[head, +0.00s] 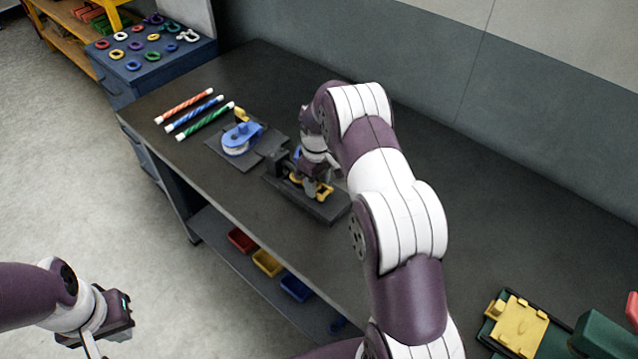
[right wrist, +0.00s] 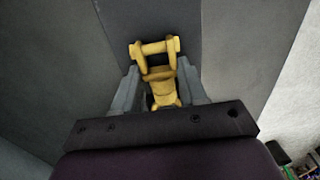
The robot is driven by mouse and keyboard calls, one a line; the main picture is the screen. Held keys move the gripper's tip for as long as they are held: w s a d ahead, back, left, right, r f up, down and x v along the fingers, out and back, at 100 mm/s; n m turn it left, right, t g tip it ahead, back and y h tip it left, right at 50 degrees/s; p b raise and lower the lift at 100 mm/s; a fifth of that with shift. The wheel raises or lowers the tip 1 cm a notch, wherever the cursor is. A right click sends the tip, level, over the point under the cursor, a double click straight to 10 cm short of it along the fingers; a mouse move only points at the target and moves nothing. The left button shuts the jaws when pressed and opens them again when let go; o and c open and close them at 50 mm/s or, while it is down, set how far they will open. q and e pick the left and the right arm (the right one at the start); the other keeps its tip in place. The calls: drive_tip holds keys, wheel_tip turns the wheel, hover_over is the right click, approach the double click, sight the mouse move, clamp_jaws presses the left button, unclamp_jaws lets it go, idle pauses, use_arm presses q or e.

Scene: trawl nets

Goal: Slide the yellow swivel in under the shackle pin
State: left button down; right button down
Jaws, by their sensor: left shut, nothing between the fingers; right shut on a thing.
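The yellow swivel (right wrist: 163,90) is between the fingers of my right gripper (right wrist: 160,76) in the right wrist view. A yellow crossbar (right wrist: 155,48) with rounded ends lies across its far end, beyond the fingertips. In the head view, yellow parts (head: 324,191) show beside my right gripper (head: 311,187), low over a dark board (head: 325,210). A small blue part (head: 297,153) shows behind the gripper, mostly hidden. I cannot tell the shackle pin apart there, nor whether the swivel touches it. My left gripper (head: 100,338) is shut and empty, away from the table at lower left.
A blue block (head: 240,138) sits on a dark plate (head: 219,156) left of the board. Three striped rods (head: 195,113) lie beyond it. A yellow part (head: 517,325) in a green tray is at lower right. Coloured bins (head: 266,262) are below.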

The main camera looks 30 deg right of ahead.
idle(0.3)
drive_tip(key=c, duration=0.5)
unclamp_jaws()
wheel_tip(320, 180, up, 7)
drive_tip(key=shift+f+b, duration=0.15)
drive_tip(key=shift+b, duration=0.75)
drive_tip(key=shift+r+p, duration=2.1)
drive_tip(key=shift+r, duration=0.9)
